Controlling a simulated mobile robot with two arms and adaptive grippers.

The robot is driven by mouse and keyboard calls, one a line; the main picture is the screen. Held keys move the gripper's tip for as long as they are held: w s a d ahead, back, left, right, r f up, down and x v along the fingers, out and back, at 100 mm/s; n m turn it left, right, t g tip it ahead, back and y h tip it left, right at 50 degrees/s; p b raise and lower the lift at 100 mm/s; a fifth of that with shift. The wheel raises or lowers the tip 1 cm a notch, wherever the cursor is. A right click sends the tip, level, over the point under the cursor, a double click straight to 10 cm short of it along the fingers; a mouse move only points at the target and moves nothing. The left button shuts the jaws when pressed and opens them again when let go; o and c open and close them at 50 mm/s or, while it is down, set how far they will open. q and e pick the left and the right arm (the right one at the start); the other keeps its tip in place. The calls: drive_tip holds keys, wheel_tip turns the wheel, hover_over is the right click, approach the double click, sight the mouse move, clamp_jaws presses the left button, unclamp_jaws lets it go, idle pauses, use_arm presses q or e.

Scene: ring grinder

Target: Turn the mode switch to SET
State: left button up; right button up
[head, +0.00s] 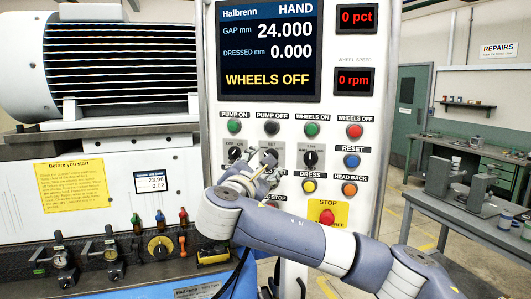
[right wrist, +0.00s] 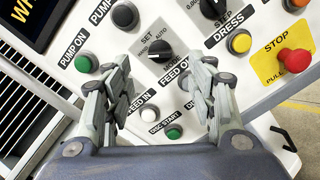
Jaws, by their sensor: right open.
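The mode switch (right wrist: 160,50) is a black round knob on a grey plate with SET and AUTO lettering, seen in the right wrist view. The head display (head: 268,50) reads HAND. My right gripper (right wrist: 163,75) is open, with one finger on each side of the picture and the knob between and just beyond the tips. Contact with the knob cannot be told. In the head view the right gripper (head: 262,168) covers most of the switch, and the SET label shows above it. My left gripper is not in view.
A step knob (right wrist: 213,8) and a green pump-on button (right wrist: 85,62) sit close by. A white feed-in button (right wrist: 148,113) and green disc-start button (right wrist: 173,131) lie between the fingers. The red stop button (head: 327,217) stands near my right arm.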

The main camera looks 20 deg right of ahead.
drive_tip(key=p+x, duration=0.4)
drive_tip(key=x, duration=0.5)
drive_tip(key=shift+w, duration=0.1)
drive_tip(key=c, duration=1.1)
